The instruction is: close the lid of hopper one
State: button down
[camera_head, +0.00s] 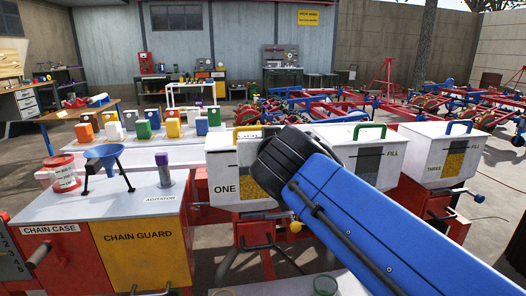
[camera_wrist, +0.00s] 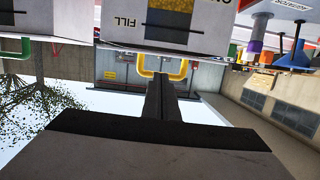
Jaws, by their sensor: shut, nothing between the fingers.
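Hopper one (camera_head: 224,180) is a white box marked ONE, with a dark and yellow fill window on its front. Its lid (camera_head: 220,142) looks flat or nearly flat on top; I cannot tell whether it is fully down. The lid's yellow handle (camera_head: 245,130) stands up, and it also shows in the wrist view (camera_wrist: 144,66). My gripper (camera_wrist: 164,78) is shut and empty, its fingertips overlapping the handle in the wrist view; contact is unclear.
A hopper with a green handle (camera_head: 370,127) stands to the right, then hopper three (camera_head: 436,150) with a blue handle. To the left are a blue funnel (camera_head: 104,153), the purple-topped agitator (camera_head: 164,172) and a red-and-white tub (camera_head: 64,174).

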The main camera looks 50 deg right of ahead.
jog(key=shift+s+a+f, duration=0.6)
jog(key=shift+s+a, duration=0.05)
jog(key=shift+s, duration=0.05)
jog(key=shift+s, duration=0.1)
